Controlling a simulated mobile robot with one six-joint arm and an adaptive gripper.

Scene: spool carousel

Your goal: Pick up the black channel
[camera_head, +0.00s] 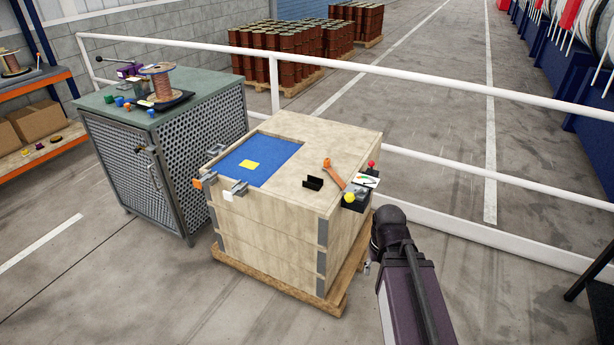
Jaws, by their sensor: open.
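The black channel (313,182) is a small dark U-shaped piece. It lies on the pale wooden top of the crate (290,205), right of the blue mat. My arm rises from the bottom of the view, right of the crate. Only a small metallic part of what looks like my gripper (367,267) shows at the arm's left side, low beside the crate and well apart from the channel. The rest is hidden behind my arm. It is open and holds nothing that I can see.
An orange tool (333,173) lies just right of the channel. A yellow note lies on the blue mat (285,149). A white railing (450,165) runs behind the crate.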

